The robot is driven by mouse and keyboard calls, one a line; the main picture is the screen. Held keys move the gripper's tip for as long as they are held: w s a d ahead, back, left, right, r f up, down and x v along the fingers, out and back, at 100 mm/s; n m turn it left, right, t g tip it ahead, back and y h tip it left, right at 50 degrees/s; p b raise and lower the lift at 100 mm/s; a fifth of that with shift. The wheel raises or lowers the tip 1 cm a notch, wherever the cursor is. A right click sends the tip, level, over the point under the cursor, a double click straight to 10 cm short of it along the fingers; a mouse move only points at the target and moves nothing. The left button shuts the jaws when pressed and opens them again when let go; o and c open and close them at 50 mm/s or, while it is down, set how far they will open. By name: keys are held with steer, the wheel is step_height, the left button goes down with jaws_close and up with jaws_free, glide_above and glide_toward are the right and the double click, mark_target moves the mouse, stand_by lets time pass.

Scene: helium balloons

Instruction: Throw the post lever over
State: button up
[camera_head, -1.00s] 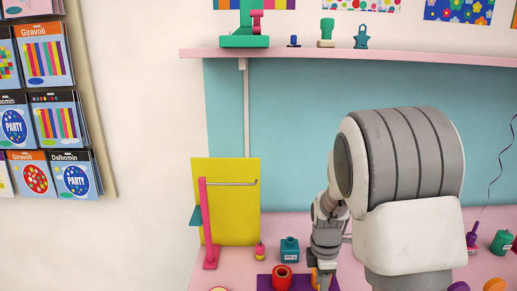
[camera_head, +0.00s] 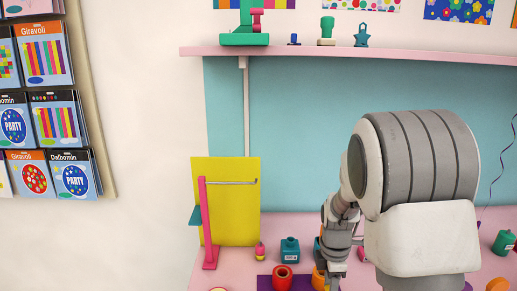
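A pink post (camera_head: 206,222) stands on a pink foot at the left of the table, in front of a yellow panel (camera_head: 238,215). A thin grey bar (camera_head: 235,183) runs level to the right from near its top, and a teal wedge (camera_head: 195,215) sits at its left side. I cannot tell for sure whether this is the post lever. My gripper (camera_head: 331,283) points down low in the picture, well right of the post, beside an orange object (camera_head: 318,280). Its fingertips are small and partly cut off, so I cannot tell whether they are open or touching it.
A red ring-shaped piece (camera_head: 282,277) on a purple mat (camera_head: 263,283) and a teal bottle (camera_head: 290,250) stand left of my gripper. A small pink-and-yellow piece (camera_head: 260,251) is near the post. A green can (camera_head: 503,242) is far right. A pink shelf (camera_head: 300,53) runs above.

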steer(key=shift+d+f, duration=0.25)
steer(key=shift+d, duration=0.25)
steer(key=shift+f, duration=0.15)
steer(key=shift+s+d+f+b, duration=0.1)
steer(key=shift+d+b, duration=0.05)
steer(key=shift+b, duration=0.25)
steer(key=o, duration=1.1)
steer(key=shift+o, duration=0.5)
steer(key=shift+s+d+f, duration=0.1)
steer(key=shift+s, duration=0.05)
steer(key=shift+r+p, duration=0.6)
steer(key=shift+r, duration=0.1)
steer(key=shift+w+a+r+p, duration=0.1)
steer(key=shift+r+p, duration=0.35)
steer(key=shift+r, duration=0.3)
steer(key=shift+w+a+r+p, duration=0.1)
steer(key=shift+r+p, duration=0.3)
steer(key=shift+r, duration=0.3)
